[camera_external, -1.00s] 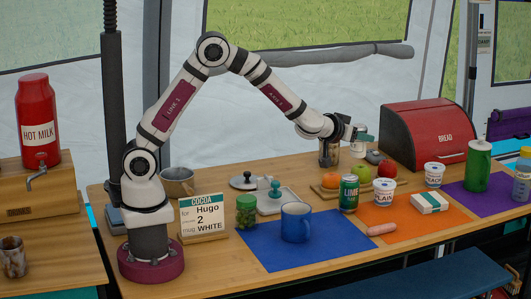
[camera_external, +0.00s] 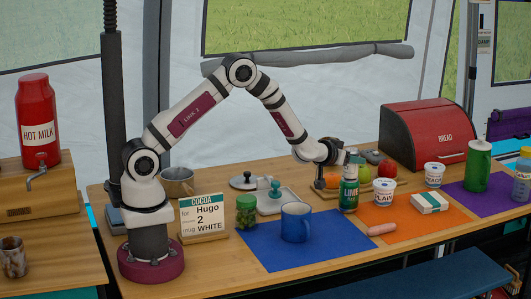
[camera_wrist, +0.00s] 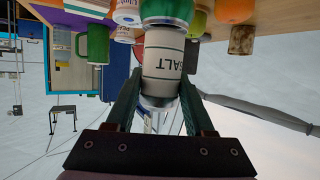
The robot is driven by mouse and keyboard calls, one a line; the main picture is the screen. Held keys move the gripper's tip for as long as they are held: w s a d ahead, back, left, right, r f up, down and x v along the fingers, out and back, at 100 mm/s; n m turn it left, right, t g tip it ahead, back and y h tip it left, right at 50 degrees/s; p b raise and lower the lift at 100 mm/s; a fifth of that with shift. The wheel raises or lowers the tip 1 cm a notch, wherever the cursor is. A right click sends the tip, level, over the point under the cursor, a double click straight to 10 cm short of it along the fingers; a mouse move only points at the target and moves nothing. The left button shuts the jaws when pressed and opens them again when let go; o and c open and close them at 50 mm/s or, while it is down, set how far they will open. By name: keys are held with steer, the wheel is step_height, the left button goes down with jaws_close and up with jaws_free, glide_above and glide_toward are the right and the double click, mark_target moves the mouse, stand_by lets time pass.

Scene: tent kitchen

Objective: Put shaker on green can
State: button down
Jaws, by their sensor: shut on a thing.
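The shaker (camera_wrist: 163,60) is a white cylinder with a SALT label and a metal cap. My gripper (camera_wrist: 158,98) is shut on it, with a dark green finger on each side. The green can (camera_external: 349,196), labelled LIME, stands on the table right of the blue mug. In the external view the shaker (camera_external: 350,168) is upright directly above the can, partly hidden by my gripper (camera_external: 354,160). In the wrist view, which is upside down, the can's green top (camera_wrist: 167,10) meets the shaker's base. I cannot tell whether they touch or a thin gap remains.
Yogurt cups (camera_external: 384,191) stand close right of the can, with fruit (camera_external: 385,168) behind. The blue mug (camera_external: 296,222) is to the left on a blue mat (camera_external: 262,246).

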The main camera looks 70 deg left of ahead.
steer(key=shift+c, duration=1.3)
jaws_free()
steer(key=shift+f, duration=0.1)
steer(key=shift+s+d+r, duration=0.1)
steer(key=shift+r, duration=0.2)
steer(key=s+d+r+m+g+h, duration=0.2)
steer(key=s+d+r+m+h, duration=0.15)
steer(key=s+d, duration=0.55)
steer(key=s+d+r+m+g+h, duration=0.3)
steer(key=s+d+r+h, duration=0.15)
steer(key=s, duration=0.85)
steer(key=s+a+m+g+y, duration=0.1)
steer(key=s+a+m+g, duration=0.1)
steer(key=s, duration=1)
steer(key=s+a+m+g+y, duration=0.2)
steer(key=s+a+g, duration=0.3)
steer(key=s, duration=0.8)
steer(key=shift+y, duration=0.3)
